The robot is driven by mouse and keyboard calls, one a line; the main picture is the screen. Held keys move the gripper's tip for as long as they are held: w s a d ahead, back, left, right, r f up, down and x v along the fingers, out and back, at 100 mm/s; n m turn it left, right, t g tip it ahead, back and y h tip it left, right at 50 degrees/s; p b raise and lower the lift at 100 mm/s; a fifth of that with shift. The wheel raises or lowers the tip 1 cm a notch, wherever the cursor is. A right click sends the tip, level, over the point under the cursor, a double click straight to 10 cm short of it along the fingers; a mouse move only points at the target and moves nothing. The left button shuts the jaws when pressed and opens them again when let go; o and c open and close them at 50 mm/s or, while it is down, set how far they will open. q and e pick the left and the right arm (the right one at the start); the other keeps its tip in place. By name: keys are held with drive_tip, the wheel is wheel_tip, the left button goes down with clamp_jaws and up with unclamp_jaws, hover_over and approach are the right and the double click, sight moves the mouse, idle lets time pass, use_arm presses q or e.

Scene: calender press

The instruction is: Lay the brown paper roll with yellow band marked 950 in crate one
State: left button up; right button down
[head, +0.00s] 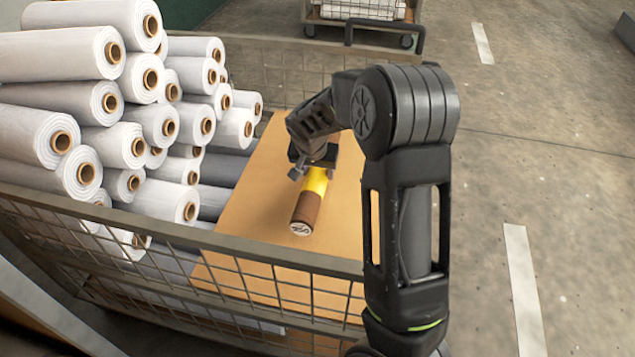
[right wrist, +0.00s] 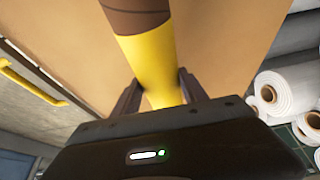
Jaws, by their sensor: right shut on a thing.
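The brown paper roll with a yellow band (head: 307,209) is on or just above a tan board in the mesh-sided cart. Its near end cap is white with a dark mark too small to read. My right gripper (head: 315,172) is over the roll's yellow part and shut on it. In the right wrist view the yellow band (right wrist: 150,65) runs between the two fingers of my right gripper (right wrist: 157,88), with the brown part beyond. Whether the roll touches the board, I cannot tell. My left gripper is not in view. No crate number is readable.
The tan board (head: 257,188) is mostly bare around the roll. Several white rolls (head: 90,100) are stacked on the left of the cart. The cart's mesh wall (head: 270,262) rises at the front. Another cart (head: 362,22) stands at the back, with open floor on the right.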

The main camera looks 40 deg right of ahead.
drive_tip(key=shift+r, duration=0.1)
drive_tip(key=shift+f+b, duration=0.6)
drive_tip(key=shift+f, duration=1.3)
drive_tip(key=shift+f, duration=0.15)
drive_tip(key=c, duration=0.6)
unclamp_jaws()
